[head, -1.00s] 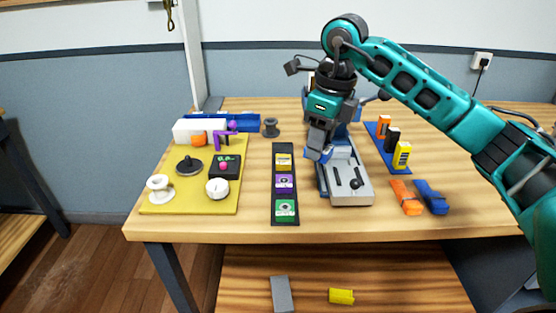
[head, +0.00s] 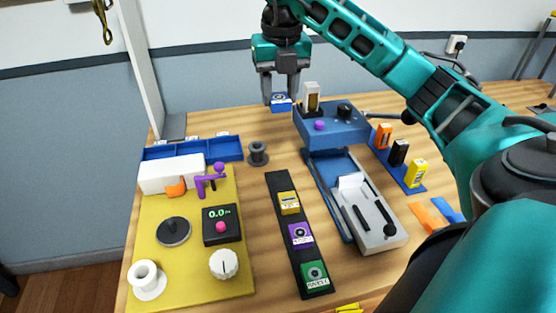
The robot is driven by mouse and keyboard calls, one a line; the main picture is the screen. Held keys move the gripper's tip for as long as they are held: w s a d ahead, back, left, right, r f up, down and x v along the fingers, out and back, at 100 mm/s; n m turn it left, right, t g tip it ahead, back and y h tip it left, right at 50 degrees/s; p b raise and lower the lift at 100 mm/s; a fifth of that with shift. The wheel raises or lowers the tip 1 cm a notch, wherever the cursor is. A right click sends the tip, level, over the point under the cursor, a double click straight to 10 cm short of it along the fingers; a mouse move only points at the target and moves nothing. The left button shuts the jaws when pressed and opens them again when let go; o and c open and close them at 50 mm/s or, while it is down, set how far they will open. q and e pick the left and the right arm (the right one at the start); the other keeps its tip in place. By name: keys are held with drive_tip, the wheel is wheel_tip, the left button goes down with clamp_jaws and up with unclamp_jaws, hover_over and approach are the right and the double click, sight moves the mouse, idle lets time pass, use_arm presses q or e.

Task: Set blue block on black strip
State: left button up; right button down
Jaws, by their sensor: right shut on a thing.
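My right gripper (head: 279,90) points down above the back of the table and is shut on the blue block (head: 281,104). The block hangs just below the fingertips, clear of the strip. The black strip (head: 275,181) lies on the table below and nearer to me. It bears a yellow block (head: 288,203), a purple block (head: 300,235) and a green block (head: 315,275) in a row. Its far end, beyond the yellow block, is bare. My left gripper is not in view.
A blue box-like stand (head: 330,130) and a grey device (head: 375,215) stand right of the strip. A yellow board (head: 190,265) with several parts lies to the left, and a grey spool (head: 258,153) stands near the strip's far end. A blue rack (head: 412,187) holds several blocks at right.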

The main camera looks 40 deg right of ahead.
drive_tip(key=b, duration=0.2)
hover_over(279, 178)
drive_tip(key=f, duration=1.4)
drive_tip(key=shift+s+a+f, duration=0.15)
drive_tip(key=shift+s+f, duration=0.05)
drive_tip(key=shift+f, duration=0.2)
wheel_tip(279, 178, down, 4)
drive_tip(key=shift+f, duration=0.5)
drive_tip(key=shift+f, duration=0.15)
drive_tip(key=c, duration=0.6)
unclamp_jaws()
